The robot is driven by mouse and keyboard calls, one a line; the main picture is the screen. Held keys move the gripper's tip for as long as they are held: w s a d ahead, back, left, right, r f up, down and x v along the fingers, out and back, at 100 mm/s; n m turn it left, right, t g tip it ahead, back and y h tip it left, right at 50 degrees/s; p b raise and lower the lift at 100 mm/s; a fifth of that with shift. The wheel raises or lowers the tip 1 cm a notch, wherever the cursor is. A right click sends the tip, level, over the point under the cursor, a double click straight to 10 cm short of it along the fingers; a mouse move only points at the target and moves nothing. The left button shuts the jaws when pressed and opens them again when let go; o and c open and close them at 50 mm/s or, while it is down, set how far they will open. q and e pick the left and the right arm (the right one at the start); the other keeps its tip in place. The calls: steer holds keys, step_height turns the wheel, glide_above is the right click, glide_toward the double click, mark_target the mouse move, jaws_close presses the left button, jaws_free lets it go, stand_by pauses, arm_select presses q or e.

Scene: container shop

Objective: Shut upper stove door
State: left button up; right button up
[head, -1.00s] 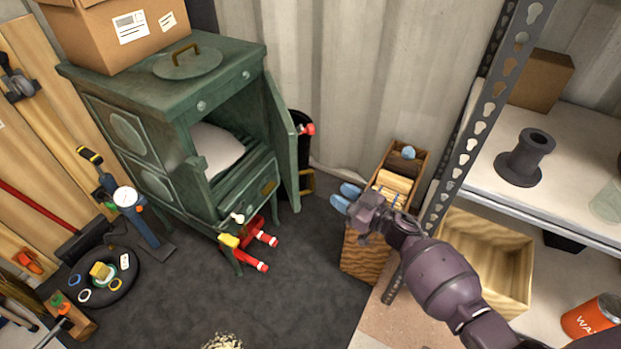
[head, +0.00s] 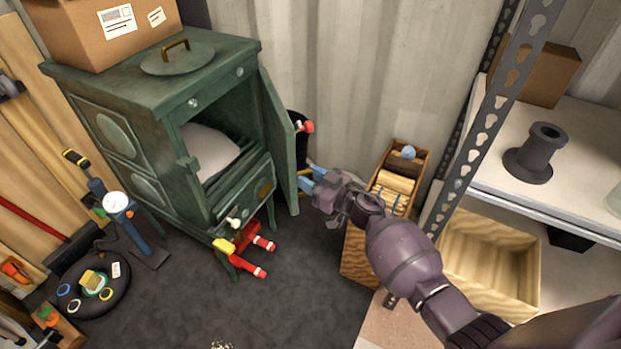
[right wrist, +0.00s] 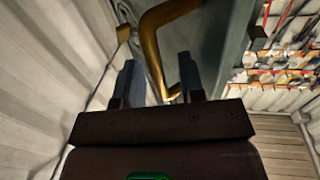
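The green stove (head: 120,85) stands at the left in the head view. Its upper door (head: 279,135) is swung wide open to the right, showing a pale bundle (head: 210,150) inside the compartment. My right gripper (head: 312,181) is just right of the door's lower outer edge, its blue fingers pointing at the door. In the right wrist view, my right gripper (right wrist: 158,82) has its fingers apart. A curved brass handle (right wrist: 150,45) shows between and beyond them, beside a grey-green panel (right wrist: 227,45). I cannot tell whether the fingers touch the handle. My left gripper is not in view.
A cardboard box (head: 95,30) sits on the stove top. Red-and-yellow legs (head: 250,255) stick out below the stove front. A wooden crate (head: 360,255) stands under my right forearm, and a metal shelf (head: 560,190) is at the right. The dark floor before the stove is mostly clear.

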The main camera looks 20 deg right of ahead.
steer(key=c, duration=0.7)
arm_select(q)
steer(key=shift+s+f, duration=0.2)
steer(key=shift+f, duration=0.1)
arm_select(e)
jaws_close()
steer(key=shift+a, duration=0.1)
